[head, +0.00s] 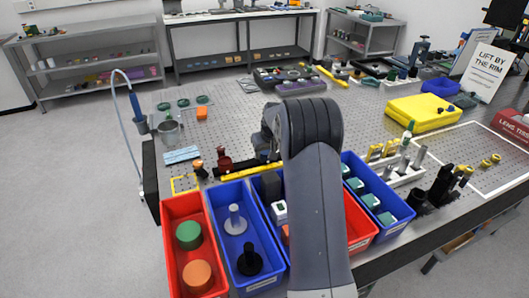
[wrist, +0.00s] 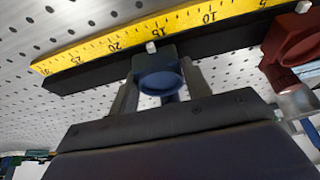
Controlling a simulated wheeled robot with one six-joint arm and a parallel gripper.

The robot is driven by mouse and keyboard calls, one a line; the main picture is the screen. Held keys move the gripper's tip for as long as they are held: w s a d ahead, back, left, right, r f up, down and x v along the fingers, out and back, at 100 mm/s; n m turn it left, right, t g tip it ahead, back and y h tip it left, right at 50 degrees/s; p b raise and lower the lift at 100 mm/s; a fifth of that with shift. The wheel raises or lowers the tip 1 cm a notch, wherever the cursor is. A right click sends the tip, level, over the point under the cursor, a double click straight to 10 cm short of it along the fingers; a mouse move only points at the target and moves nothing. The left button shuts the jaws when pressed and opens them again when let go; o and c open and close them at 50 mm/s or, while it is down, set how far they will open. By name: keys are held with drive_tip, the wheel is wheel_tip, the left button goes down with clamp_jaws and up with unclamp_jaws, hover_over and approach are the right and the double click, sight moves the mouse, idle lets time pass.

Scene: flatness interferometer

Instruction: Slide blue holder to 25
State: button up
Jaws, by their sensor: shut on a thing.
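The dark blue holder (wrist: 158,76) sits on the black rail (wrist: 100,72) in the wrist view, its round ring facing me. Its small white pointer (wrist: 151,47) is at the yellow scale (wrist: 180,24), close to the 15 mark. The 25 mark lies further left, near the scale's left end. My gripper (wrist: 163,88) has one finger on each side of the holder and is shut on it. In the head view my arm hides the holder and gripper; part of the yellow scale (head: 250,172) shows to the left of it.
A red holder (wrist: 292,40) stands on the rail at the right in the wrist view, towards the low numbers. The rail left of the blue holder is clear. In the head view, red (head: 168,209) and blue (head: 222,192) bins stand in front of the rail.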

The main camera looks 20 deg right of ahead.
drive_tip(key=d, duration=0.9)
drive_tip(key=shift+a, duration=0.1)
drive_tip(key=o, duration=1.3)
drive_tip(key=b+v, duration=0.1)
drive_tip(key=v, duration=0.9)
drive_tip(key=shift+s+r+b, duration=0.15)
drive_tip(key=shift+r+b, duration=0.2)
drive_tip(key=shift+r, duration=0.05)
